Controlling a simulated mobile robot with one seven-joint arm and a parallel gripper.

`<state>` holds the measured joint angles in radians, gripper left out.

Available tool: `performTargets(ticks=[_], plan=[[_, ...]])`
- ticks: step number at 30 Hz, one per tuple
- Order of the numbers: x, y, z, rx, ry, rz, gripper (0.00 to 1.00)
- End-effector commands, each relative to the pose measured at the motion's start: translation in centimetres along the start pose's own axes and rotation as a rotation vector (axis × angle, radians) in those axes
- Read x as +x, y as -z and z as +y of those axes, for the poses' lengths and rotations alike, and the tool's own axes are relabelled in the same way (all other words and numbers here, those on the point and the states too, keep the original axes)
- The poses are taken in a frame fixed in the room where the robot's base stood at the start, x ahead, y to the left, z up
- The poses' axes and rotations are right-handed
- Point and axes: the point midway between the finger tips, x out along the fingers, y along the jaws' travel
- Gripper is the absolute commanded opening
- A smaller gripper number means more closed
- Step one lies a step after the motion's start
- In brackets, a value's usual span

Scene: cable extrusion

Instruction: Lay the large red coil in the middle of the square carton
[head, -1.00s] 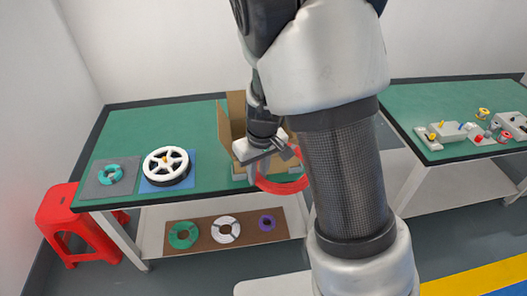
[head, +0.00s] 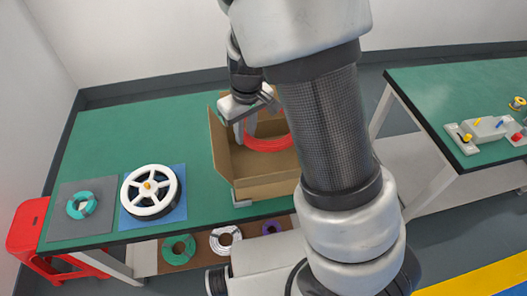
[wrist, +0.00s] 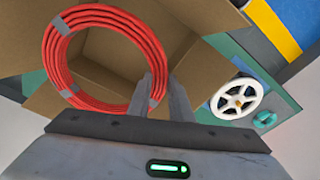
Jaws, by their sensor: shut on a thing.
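The large red coil (head: 268,143) is a ring of red cable with grey tape bands. My gripper (head: 243,132) is shut on one side of its ring, and the wrist view shows the fingers (wrist: 162,95) on the coil (wrist: 52,62). The square carton (head: 262,188) is open-topped brown cardboard with raised flaps, standing on the green table. In the head view the coil appears over the carton's opening, inside the outline of its flaps. My arm hides the carton's right part. How high the coil hangs above the carton floor I cannot tell.
A white reel (head: 151,191) on a blue mat and a teal coil (head: 81,205) on a grey mat lie left of the carton. Green (head: 178,247), white (head: 226,239) and purple coils are on the lower shelf. A red stool (head: 27,228) stands at left.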

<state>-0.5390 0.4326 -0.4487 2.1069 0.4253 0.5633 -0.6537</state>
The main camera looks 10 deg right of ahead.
Motion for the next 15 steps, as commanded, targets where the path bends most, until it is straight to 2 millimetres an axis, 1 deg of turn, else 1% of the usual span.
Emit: performTargets(ticks=[1,3,6,9,11,15], plan=[[3.3,-0.5,0.0,0.0,0.0,-0.005,0.0],[5.2,-0.7,0.0,0.0,0.0,-0.004,0.0],[7.4,-1.0,0.1,0.001,-0.001,-0.002,0.0],[8.9,-1.2,0.1,0.001,-0.003,-0.003,0.0],[9.5,-1.3,0.1,0.002,-0.004,-0.002,0.0],[11.9,-1.6,0.2,0.003,-0.004,-0.004,0.0]])
